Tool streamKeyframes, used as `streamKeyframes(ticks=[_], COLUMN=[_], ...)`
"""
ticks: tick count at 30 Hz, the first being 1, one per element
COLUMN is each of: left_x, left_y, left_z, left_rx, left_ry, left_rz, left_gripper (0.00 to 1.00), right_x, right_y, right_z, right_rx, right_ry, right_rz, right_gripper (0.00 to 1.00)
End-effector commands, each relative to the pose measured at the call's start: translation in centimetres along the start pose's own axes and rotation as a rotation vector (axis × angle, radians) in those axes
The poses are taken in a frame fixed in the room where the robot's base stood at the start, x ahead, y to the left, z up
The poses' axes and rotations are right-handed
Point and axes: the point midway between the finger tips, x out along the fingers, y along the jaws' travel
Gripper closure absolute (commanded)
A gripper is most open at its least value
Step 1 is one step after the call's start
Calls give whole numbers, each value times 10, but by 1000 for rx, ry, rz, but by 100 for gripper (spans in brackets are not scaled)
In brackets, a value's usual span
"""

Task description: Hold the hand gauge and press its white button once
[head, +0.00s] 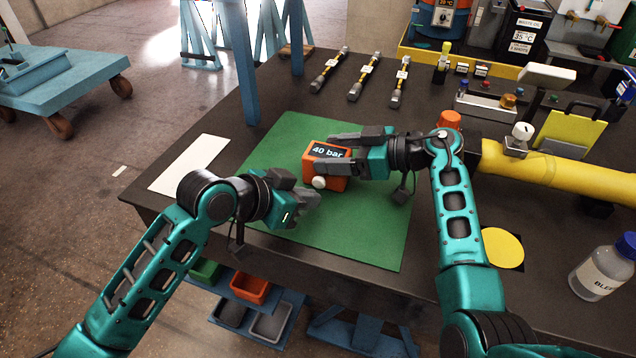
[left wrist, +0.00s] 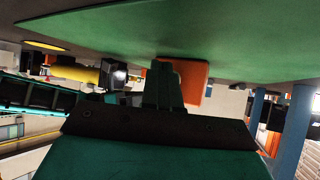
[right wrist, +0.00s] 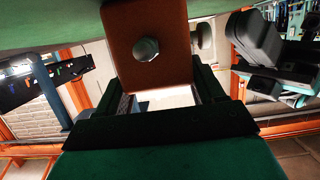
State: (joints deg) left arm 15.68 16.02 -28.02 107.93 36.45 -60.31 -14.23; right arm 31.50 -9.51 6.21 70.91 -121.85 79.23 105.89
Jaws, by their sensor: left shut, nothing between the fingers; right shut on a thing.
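The hand gauge (head: 326,166) is an orange box over the green mat, with a dark display reading "40 bar". Its white button (head: 319,183) is on the side facing me. My right gripper (head: 338,151) is shut on the gauge from the right. My left gripper (head: 309,199) is shut and empty, just below and left of the button; contact cannot be told. In the left wrist view the gauge's orange body (left wrist: 194,80) shows behind the left fingers.
The green mat (head: 375,235) lies on the dark table, with a white sheet (head: 190,164) to its left. A yellow pipe (head: 560,175) and a yellow disc (head: 502,249) are to the right. A blue post (head: 241,70) rises at the back left.

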Motion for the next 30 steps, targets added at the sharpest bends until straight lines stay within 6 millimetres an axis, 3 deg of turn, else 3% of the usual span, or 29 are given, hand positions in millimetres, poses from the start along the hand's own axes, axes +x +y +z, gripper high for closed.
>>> streamKeyframes(ticks=[30], left_x=[6], left_y=[-4], left_z=[-4], left_rx=[-1], left_ry=[0], left_rz=[0], left_gripper=[100], right_x=[0], right_y=[0], right_z=[0], right_rx=[0], right_ry=[-1], right_rz=[0], right_gripper=[69])
